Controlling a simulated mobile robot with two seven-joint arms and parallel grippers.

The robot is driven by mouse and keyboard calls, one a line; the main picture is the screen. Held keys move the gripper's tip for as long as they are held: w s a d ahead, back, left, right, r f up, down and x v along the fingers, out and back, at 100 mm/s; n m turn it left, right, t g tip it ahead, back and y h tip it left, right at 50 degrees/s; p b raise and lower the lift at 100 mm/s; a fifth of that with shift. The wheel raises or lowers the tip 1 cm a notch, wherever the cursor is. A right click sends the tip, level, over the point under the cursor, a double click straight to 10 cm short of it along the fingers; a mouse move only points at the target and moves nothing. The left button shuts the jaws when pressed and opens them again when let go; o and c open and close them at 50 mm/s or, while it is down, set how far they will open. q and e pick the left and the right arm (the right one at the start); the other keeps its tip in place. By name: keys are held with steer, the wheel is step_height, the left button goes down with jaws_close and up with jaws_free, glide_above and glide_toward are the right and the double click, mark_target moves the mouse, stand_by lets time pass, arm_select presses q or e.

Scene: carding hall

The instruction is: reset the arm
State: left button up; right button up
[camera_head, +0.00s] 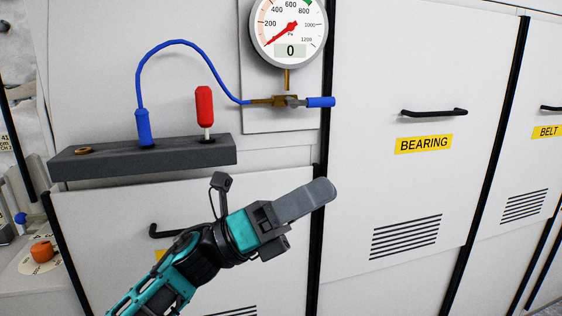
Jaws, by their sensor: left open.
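My left arm rises from the bottom edge, teal and black, and ends in my left gripper (308,200). The gripper is in front of the white cabinet, tilted up to the right, below the gauge and left of the BEARING door. One grey finger shows broadside and hides most of the other. The gripper is open, with nothing seen held in it. It looks apart from the panel, though its exact distance cannot be told. My right gripper is not in view.
A dark grey holder (200,157) carries a blue handle (144,128) with a blue hose (180,42), and a red handle (204,106). A pressure gauge (290,28) reads 0 above a brass valve with a blue lever (320,102). The BEARING door (435,185) has a black handle (434,113).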

arm_select(q)
steer(key=w+a+f+n+t+y, duration=0.1)
steer(key=a+f+n+t+y, duration=0.4)
steer(key=f+n, duration=0.45)
steer(key=a+f+n+t+y, duration=0.4)
steer(key=f+n+t+y, duration=0.25)
steer(key=n, duration=0.65)
steer(key=w+a+f+n+t+y, duration=0.1)
steer(key=a+f+n+t+y, duration=0.35)
steer(key=f+n, duration=0.55)
steer(key=s+a+f+n+g+y, duration=0.3)
steer(key=s+f+n, duration=0.3)
steer(key=s+f, duration=0.2)
steer(key=s+a+f+n+g+y, duration=0.3)
steer(key=s+a+f+n, duration=0.2)
steer(key=s+f, duration=0.3)
steer(key=shift+a+f+n, duration=0.25)
steer(key=shift+f+n, duration=0.1)
steer(key=shift+f, duration=0.55)
